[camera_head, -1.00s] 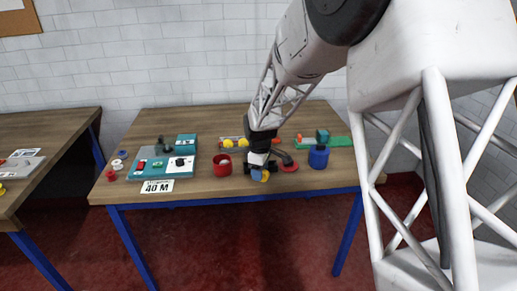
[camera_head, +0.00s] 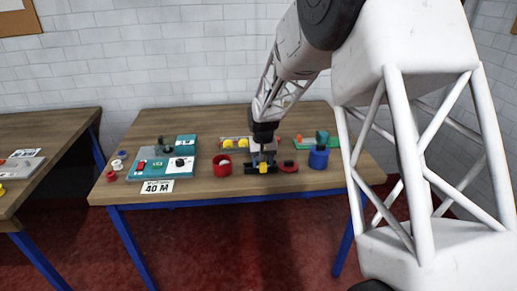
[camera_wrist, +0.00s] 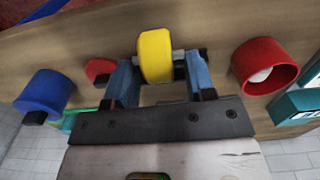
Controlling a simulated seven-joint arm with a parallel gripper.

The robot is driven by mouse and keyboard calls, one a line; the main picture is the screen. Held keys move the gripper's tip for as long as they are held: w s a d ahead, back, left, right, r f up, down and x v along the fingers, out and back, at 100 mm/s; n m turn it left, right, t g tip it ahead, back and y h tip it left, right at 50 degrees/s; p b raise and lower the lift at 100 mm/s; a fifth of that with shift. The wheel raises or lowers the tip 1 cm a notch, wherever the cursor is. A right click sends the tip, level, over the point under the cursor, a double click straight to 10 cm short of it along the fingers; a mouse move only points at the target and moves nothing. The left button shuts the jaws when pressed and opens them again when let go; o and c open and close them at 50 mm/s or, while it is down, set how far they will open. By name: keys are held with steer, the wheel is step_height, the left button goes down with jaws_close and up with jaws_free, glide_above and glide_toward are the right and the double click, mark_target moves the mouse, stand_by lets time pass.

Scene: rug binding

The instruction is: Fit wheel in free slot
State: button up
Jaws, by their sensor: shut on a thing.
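My gripper (camera_head: 262,167) is shut on a yellow wheel (camera_wrist: 156,55), just above the front middle of the table. The wheel sits between the two blue-grey fingers in the wrist view, with a pale axle stub showing at its side. The wheel (camera_head: 263,168) also shows small in the head view. I cannot make out a free slot.
A red cup (camera_head: 222,165) stands left of my gripper; a blue cup (camera_head: 318,157) stands right, with a flat red piece (camera_head: 288,166) between. A teal board (camera_head: 162,165) is at left, a green one (camera_head: 335,142) at back right. The front edge is close.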

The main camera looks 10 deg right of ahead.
steer(key=w+m, duration=0.2)
steer(key=m, duration=0.2)
steer(key=w+d+m, duration=0.1)
steer(key=w+m, duration=0.1)
steer(key=m, duration=0.3)
steer(key=w+d+m, duration=0.1)
steer(key=w+m, duration=0.1)
steer(key=m, duration=0.3)
steer(key=shift+d, duration=0.1)
steer(key=m, duration=0.1)
steer(key=w+m, duration=0.1)
steer(key=m, duration=0.2)
steer(key=shift+w+d, duration=0.3)
steer(key=shift+d, duration=0.05)
steer(key=shift+w+f, duration=0.1)
steer(key=shift+w+a+f, duration=0.15)
steer(key=shift+w+f, duration=0.1)
steer(key=shift+w, duration=2.4)
steer(key=shift+w+a+f, duration=0.1)
steer(key=shift+w+f, duration=0.1)
steer(key=shift+w, duration=2.4)
steer(key=shift+w+a+f, duration=0.15)
steer(key=shift+w+f, duration=0.1)
steer(key=shift+w, duration=2.4)
steer(key=shift+f, duration=1.8)
